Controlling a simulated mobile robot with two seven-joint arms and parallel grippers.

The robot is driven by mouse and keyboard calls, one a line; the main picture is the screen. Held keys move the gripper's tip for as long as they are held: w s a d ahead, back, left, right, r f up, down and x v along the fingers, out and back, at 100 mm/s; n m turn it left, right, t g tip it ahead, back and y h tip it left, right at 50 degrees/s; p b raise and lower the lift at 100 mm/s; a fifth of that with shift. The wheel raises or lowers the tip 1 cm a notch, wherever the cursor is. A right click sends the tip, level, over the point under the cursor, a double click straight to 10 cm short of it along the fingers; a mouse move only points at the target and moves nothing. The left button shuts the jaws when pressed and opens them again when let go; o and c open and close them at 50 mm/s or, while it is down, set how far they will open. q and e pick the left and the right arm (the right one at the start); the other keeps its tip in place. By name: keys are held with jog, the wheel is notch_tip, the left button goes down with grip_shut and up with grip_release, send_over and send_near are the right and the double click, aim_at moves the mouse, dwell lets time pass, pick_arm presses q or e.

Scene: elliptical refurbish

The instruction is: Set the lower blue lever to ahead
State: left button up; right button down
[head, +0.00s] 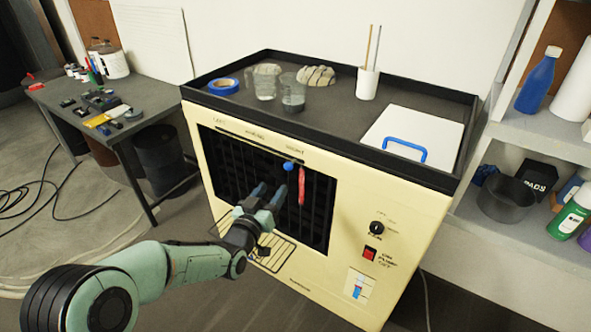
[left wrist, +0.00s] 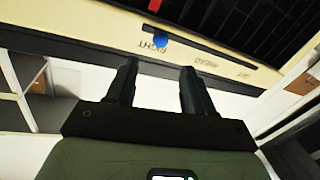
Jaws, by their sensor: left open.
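A blue ball knob (head: 288,165) sits on a slot along the top of the dark grille on a cream cabinet (head: 400,215). It is at the right end of the slot, by the label RIGHT. In the left wrist view the picture is upside down, and the blue knob (left wrist: 160,40) is beside RIGHT, with AHEAD and LEFT further along. My left gripper (head: 271,188) is open and empty, in front of the grille and below the knob. In the left wrist view its fingers (left wrist: 159,68) are apart and the knob lies beyond them, not between them. My right gripper is not in view.
A red ribbon (head: 301,186) hangs just right of the knob. A black dial (head: 377,228), a red switch (head: 370,254) and a small blue slider (head: 357,291) are on the right panel. A wire rack (head: 270,255) juts out below the grille. Shelves (head: 545,140) stand at right.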

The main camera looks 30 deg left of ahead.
aim_at(287, 169)
pick_arm(q)
jog(key=w, duration=0.4)
jog(key=w+a, duration=0.1)
jog(key=w, duration=0.3)
jog(key=w+p, duration=0.1)
jog(key=w, duration=0.2)
jog(key=shift+w+a, duration=0.2)
jog(key=shift+w, duration=0.2)
